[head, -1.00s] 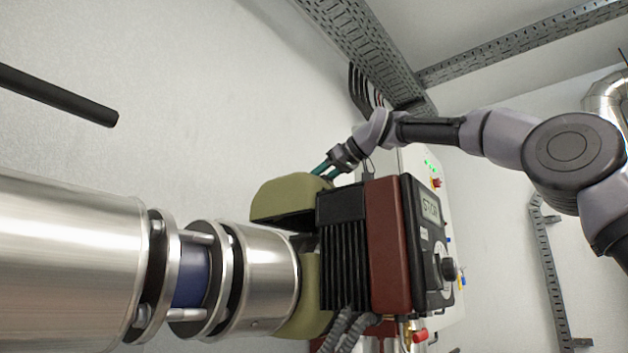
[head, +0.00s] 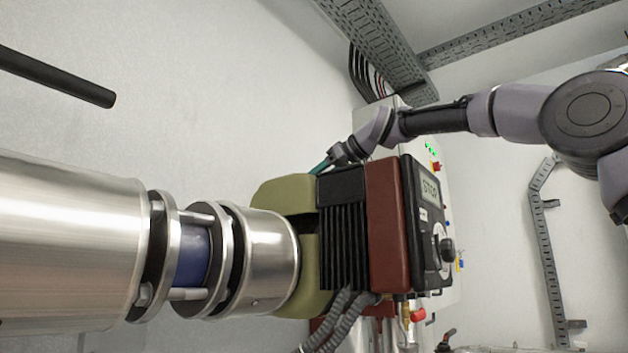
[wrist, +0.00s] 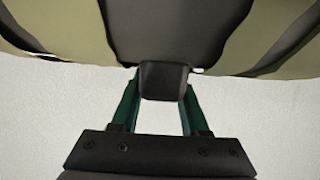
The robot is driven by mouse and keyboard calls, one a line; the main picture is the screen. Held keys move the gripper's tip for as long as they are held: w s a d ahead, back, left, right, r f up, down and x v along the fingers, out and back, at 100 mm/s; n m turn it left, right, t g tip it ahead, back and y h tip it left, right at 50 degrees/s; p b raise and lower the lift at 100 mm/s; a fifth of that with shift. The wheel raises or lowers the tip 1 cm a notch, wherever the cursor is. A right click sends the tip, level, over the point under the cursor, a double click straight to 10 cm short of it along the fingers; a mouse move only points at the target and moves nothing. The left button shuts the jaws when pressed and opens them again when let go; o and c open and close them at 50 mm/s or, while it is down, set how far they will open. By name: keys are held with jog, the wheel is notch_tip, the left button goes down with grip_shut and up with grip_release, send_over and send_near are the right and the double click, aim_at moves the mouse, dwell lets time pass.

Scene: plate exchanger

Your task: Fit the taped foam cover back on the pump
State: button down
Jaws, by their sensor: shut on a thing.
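The pump has a black ribbed housing (head: 343,240), a dark red block (head: 388,225) and a black control panel (head: 424,215) with a display reading STOP. One olive foam piece (head: 283,192) lies along the upper left of the housing, and a second olive piece (head: 311,283) lies below it. A narrow dark gap shows between them. My gripper (head: 322,166) is behind the housing's top edge at the upper foam piece, its tips partly hidden. In the wrist view its green fingers (wrist: 160,95) are shut on a dark tab (wrist: 163,80) at the edge of the olive and dark cover (wrist: 70,42).
A shiny metal pipe (head: 65,245) with flanges and a blue section (head: 192,255) runs in from the left. A dark bar (head: 60,80) juts in at upper left. A cabinet (head: 445,165) with lights stands behind. Grey corrugated hoses (head: 345,320) hang below the pump.

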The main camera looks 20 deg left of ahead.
jog(key=shift+f, duration=0.25)
jog(key=shift+r, duration=4.3)
jog(key=shift+f, duration=0.1)
jog(key=shift+f, duration=1.15)
jog(key=shift+f, duration=0.15)
jog(key=shift+f, duration=2.6)
jog(key=shift+f, duration=0.2)
